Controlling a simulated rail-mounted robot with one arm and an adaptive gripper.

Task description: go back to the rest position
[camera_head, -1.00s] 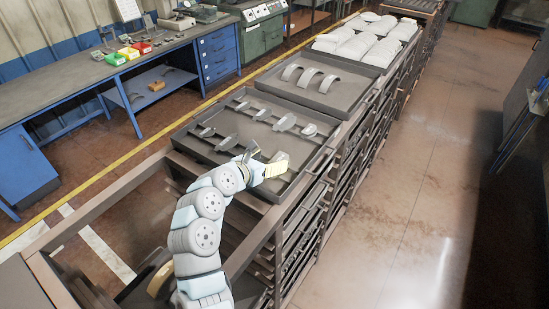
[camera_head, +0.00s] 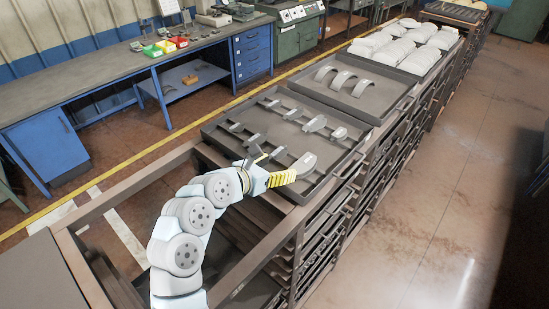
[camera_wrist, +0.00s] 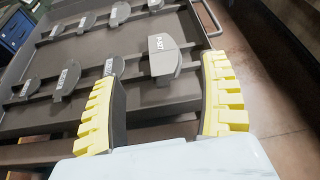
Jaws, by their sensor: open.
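My gripper (camera_head: 274,168) is open and empty, its yellow ribbed fingers spread apart in the wrist view (camera_wrist: 163,82). It is above the near edge of a dark tray (camera_head: 218,144) on the rack. The tray holds several grey brake shoes in rows. The nearest brake shoe (camera_head: 303,165) lies just beyond the fingertips in the head view. In the wrist view a lettered brake shoe (camera_wrist: 165,58) shows between the fingers, apart from them. Smaller shoes (camera_wrist: 68,80) lie to its left, one partly behind the left finger.
A second tray (camera_head: 377,108) with several curved shoes stands behind, then a tray of white parts (camera_head: 405,45). Rack rails (camera_head: 130,185) run near my arm. A blue workbench (camera_head: 100,85) stands at the left. The floor (camera_head: 440,180) to the right is clear.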

